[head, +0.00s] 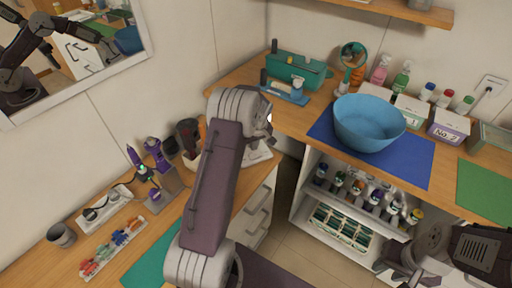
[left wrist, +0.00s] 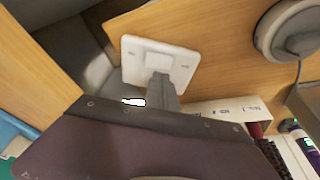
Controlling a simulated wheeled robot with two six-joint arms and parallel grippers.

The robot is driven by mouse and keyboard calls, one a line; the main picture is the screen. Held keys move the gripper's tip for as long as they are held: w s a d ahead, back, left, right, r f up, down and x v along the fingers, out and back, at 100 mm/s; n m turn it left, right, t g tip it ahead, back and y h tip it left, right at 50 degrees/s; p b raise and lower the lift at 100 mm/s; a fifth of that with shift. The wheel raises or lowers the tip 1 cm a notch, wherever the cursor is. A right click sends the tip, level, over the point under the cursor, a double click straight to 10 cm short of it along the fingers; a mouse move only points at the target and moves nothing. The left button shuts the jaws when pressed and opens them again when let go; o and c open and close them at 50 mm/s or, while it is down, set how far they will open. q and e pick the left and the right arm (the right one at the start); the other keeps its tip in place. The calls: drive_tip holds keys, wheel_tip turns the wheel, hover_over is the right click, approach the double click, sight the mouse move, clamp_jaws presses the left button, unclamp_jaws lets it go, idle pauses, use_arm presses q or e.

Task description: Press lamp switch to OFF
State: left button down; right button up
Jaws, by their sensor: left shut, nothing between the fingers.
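The lamp switch (left wrist: 147,52) is a white plate with a raised rocker in its middle, on a wooden surface in the left wrist view. Small markings sit on either side of the rocker; I cannot read them. My left gripper (left wrist: 161,80) is shut and empty, its tip overlapping the lower part of the rocker. I cannot tell whether it touches. In the head view my left arm reaches up the middle and hides most of the switch area. My right gripper (head: 394,272) is low at the right, partly cut off, its jaws unclear.
A grey round object (left wrist: 292,30) stands right of the switch. In the head view a blue bowl (head: 368,122) sits on a blue mat, with bottles and boxes behind. A purple tool stand (head: 160,182) and small trays are on the left counter. A teal box (head: 298,69) stands at the back.

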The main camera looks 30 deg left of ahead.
sight(258, 154)
use_arm(q)
drive_tip(key=v, duration=1)
drive_tip(key=shift+d+b, duration=0.2)
drive_tip(key=shift+b, duration=0.2)
drive_tip(key=p+x, duration=0.1)
drive_tip(key=x, duration=0.3)
drive_tip(key=d+p+x, duration=0.1)
drive_tip(key=x, duration=0.3)
drive_tip(key=p+x, duration=0.1)
drive_tip(key=x, duration=0.3)
drive_tip(key=shift+w+d+f, duration=0.15)
drive_tip(key=shift+w+f, duration=0.3)
drive_tip(key=shift+f, duration=0.45)
